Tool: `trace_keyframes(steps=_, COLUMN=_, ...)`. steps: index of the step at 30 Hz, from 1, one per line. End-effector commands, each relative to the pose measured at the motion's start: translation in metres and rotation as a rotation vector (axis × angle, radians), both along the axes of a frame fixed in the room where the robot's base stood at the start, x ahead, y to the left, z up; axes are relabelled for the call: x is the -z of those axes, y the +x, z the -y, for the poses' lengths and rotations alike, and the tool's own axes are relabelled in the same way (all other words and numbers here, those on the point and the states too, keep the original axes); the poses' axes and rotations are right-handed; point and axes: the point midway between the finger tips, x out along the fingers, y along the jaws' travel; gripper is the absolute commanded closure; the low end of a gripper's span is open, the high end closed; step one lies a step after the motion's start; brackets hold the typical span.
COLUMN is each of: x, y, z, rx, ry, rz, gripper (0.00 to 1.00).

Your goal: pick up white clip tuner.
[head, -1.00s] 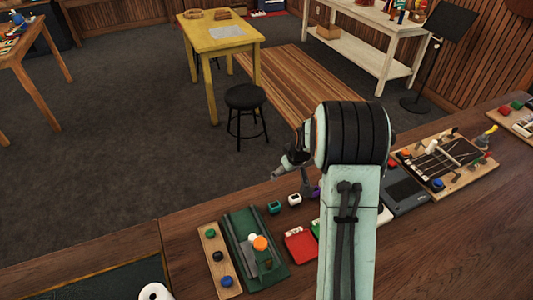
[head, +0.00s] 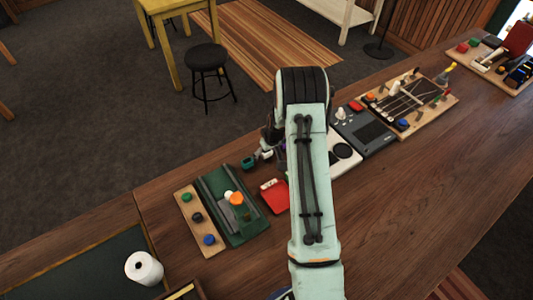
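A small white item (head: 267,155), which looks like the white clip tuner, lies near the far edge of the wooden counter, just right of a similar teal item (head: 248,163). My gripper (head: 268,142) is at the far end of my arm, low over the counter and close beside or above the white item. My arm hides most of the gripper, and its fingers are too small and dark to tell open from shut. I cannot tell whether it touches the white item.
A red packet (head: 274,196) and a green tray (head: 240,222) lie nearer on the counter (head: 400,225). A wooden board with coloured knobs (head: 197,217) is at left. A grey device (head: 365,132) and a stringed board (head: 415,105) are at right. The right front counter is clear.

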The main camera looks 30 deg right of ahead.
Motion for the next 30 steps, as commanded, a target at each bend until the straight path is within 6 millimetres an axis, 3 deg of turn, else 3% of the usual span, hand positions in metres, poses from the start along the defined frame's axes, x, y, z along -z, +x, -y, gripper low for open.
trace_keyframes(steps=1, x=0.0, y=0.0, z=0.0, rx=0.0, ry=0.0, rz=0.0, gripper=0.51)
trace_keyframes(steps=4, x=0.0, y=0.0, z=0.0, rx=0.0, ry=0.0, rz=0.0, gripper=0.83)
trace_keyframes(steps=5, x=0.0, y=0.0, z=0.0, rx=0.0, ry=0.0, rz=0.0, gripper=0.89)
trace_keyframes(steps=16, x=-0.001, y=0.0, z=0.0, rx=0.0, ry=0.0, rz=-0.001, gripper=0.9)
trace_keyframes(steps=20, x=-0.01, y=0.0, z=0.0, rx=0.0, ry=-0.001, rz=0.001, gripper=0.9)
trace_keyframes(steps=24, x=-0.034, y=0.0, z=0.0, rx=0.0, ry=-0.002, rz=0.003, gripper=0.9)
trace_keyframes(steps=30, x=-0.084, y=-0.038, z=-0.018, rx=0.0, ry=-0.002, rz=0.004, gripper=0.9)
